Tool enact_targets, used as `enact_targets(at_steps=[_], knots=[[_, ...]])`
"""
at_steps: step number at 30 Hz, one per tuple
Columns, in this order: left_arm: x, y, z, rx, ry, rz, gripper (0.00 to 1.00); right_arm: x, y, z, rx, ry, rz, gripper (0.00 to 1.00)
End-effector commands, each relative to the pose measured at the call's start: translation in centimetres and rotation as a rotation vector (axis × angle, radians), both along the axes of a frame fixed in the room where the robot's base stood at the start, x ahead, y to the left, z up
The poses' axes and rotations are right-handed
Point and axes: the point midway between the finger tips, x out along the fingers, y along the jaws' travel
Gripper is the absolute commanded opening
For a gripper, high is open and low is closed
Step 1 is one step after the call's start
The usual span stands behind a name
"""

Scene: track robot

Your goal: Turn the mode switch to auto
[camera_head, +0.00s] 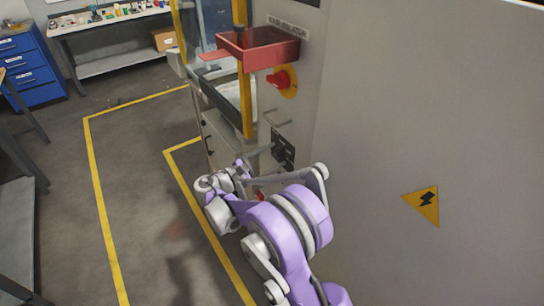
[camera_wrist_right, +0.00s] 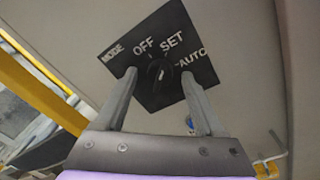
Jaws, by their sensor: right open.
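The mode switch is a black plate (camera_wrist_right: 176,92) marked MODE, OFF, SET and AUTO, with a dark round knob (camera_wrist_right: 160,74) in its middle. I cannot tell surely which mark the knob points at. My right gripper (camera_wrist_right: 159,78) is open, with one fingertip on each side of the knob in the right wrist view. I cannot tell whether the fingers touch it. In the head view the plate (camera_head: 284,148) is on the grey machine's side, and my right gripper (camera_head: 264,153) is close to it, partly hidden by its arm. My left gripper is not in view.
A red rotary handle on a yellow disc (camera_head: 284,82) and a red tray (camera_head: 258,50) are above the plate. A grey cabinet wall with a yellow warning triangle (camera_head: 425,205) is at the right. Open floor with yellow lines (camera_head: 102,200) is at the left.

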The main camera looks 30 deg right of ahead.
Motion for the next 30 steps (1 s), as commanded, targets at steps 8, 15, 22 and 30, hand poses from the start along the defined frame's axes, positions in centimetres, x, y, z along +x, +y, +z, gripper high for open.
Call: enact_targets(at_steps=[8, 15, 22, 30], knots=[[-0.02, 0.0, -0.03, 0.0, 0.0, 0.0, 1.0, 0.0, 0.04, -0.03, 0.0, 0.0, 0.0, 0.47], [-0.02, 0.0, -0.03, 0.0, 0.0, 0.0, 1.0, 0.01, 0.05, -0.02, 0.0, 0.0, 0.0, 0.04], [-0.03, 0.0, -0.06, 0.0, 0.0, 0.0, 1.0, 0.01, 0.06, -0.04, 0.0, -0.003, 0.0, 0.0], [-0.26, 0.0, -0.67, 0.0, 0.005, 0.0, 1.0, 0.0, 0.06, -0.14, 0.006, -0.079, 0.001, 0.0]])
